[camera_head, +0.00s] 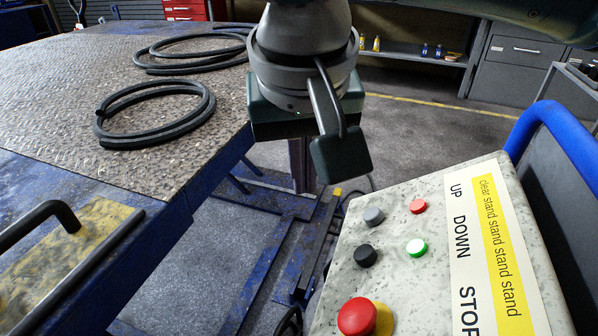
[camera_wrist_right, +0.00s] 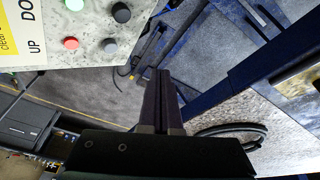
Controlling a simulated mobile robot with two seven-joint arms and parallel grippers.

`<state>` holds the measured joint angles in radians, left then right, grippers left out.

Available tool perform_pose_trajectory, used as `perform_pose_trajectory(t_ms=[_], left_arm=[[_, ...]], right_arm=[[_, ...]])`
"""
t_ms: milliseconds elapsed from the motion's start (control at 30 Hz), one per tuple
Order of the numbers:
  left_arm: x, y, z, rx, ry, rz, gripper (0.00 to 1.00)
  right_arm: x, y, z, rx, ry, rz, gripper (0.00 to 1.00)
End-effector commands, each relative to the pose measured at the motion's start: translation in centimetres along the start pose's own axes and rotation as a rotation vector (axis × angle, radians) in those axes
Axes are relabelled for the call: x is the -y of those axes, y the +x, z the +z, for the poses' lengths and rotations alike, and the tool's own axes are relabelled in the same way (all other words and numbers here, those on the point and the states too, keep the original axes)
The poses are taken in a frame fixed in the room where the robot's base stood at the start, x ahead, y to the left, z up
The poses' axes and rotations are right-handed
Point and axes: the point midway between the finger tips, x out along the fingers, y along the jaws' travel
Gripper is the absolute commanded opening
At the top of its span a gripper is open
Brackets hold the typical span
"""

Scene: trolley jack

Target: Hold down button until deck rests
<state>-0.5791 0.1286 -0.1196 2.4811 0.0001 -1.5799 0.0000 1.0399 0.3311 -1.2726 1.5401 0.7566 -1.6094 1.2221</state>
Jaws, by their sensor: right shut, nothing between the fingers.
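The control box (camera_head: 400,180) has a speckled grey face at the lower right. A black button (camera_head: 365,255) and a bright green-rimmed button or lamp (camera_head: 416,247) line up with "DOWN". A grey button (camera_head: 373,215) and a small red one (camera_head: 418,206) line up with "UP". A red mushroom knob (camera_head: 357,316) on a yellow collar lines up with "STOP". The chequered deck (camera_head: 190,165) is at the left, above a blue frame. My right gripper (camera_head: 340,160) is shut and empty, above and beyond the box, touching no button. Its fingers also show in the wrist view (camera_wrist_right: 163,95). My left gripper is out of view.
Black hoses (camera_head: 160,115) lie coiled on the deck. A black handle (camera_head: 40,220) is at the lower left. A blue rail (camera_head: 560,130) stands right of the box. Grey cabinets (camera_head: 515,60) and a shelf are at the back. Open floor lies between deck and cabinets.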

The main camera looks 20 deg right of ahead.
Motion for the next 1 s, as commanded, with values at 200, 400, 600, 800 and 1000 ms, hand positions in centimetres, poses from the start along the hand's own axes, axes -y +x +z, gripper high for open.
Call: perform_pose_trajectory(t_ms=[200, 400, 600, 800, 1000], left_arm=[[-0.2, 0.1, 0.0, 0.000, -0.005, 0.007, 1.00], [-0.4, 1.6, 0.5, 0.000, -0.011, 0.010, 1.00], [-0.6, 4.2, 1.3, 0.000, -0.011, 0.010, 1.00], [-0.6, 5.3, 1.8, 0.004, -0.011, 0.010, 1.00], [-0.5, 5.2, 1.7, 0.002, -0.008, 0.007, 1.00]], right_arm=[[0.0, 0.1, 0.1, 0.000, -0.001, -0.001, 0.00], [-0.7, 1.4, 0.9, 0.000, -0.002, -0.001, 0.00], [-2.2, 3.7, 2.4, 0.000, -0.002, 0.000, 0.00], [-3.5, 4.8, 3.6, 0.003, -0.001, -0.001, 0.00], [-4.2, 5.8, 4.3, 0.002, -0.002, -0.002, 0.00]])
